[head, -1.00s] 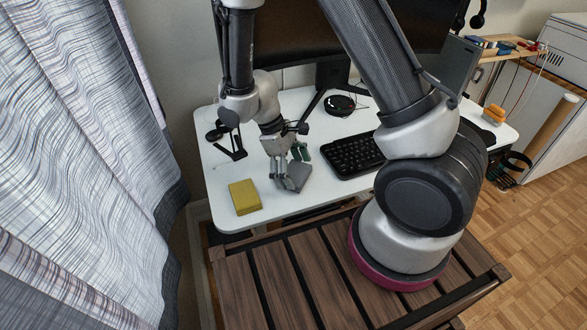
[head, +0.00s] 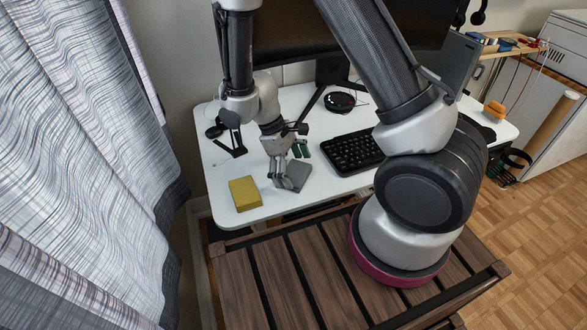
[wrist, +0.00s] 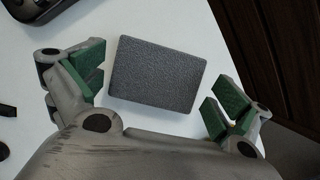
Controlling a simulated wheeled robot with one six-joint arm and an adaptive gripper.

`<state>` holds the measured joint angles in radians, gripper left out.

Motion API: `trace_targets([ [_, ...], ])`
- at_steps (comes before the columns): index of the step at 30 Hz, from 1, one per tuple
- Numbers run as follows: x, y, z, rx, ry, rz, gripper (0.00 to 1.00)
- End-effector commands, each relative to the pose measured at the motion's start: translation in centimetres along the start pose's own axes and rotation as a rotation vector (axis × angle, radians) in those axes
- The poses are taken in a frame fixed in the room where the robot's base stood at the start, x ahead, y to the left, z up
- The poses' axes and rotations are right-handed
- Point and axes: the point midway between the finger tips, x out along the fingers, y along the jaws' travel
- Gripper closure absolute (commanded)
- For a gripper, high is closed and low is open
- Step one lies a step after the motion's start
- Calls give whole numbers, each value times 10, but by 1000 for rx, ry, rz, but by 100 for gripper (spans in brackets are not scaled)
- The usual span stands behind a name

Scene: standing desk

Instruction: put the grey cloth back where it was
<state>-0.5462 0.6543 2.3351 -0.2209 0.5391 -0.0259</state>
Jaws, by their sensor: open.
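The grey cloth (head: 299,176) is a flat, dark grey rectangular pad on the white desk, near its front edge. It also shows whole in the wrist view (wrist: 157,74). My gripper (head: 290,166) is right over it. In the wrist view my gripper (wrist: 158,88) is open, with its green-padded fingers on either side of the cloth. A clear gap shows between the cloth and the pads on each side. In the head view the fingers cover part of the cloth's left side.
A yellow block (head: 244,193) lies left of the cloth near the desk's (head: 228,165) front left corner. A black keyboard (head: 352,152) is to the right. A monitor (head: 340,40) stands behind. A slatted wooden surface (head: 275,280) is in front of the desk.

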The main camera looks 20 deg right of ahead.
Motion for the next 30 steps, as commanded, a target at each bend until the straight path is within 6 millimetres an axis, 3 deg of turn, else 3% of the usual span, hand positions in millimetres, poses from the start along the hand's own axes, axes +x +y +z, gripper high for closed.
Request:
trace_targets([
  [8,-14,0,-1,0,4,1,0],
  [21,-103,0,-1,0,3,0,0],
  [30,-120,-1,1,13,-6,-2,0],
])
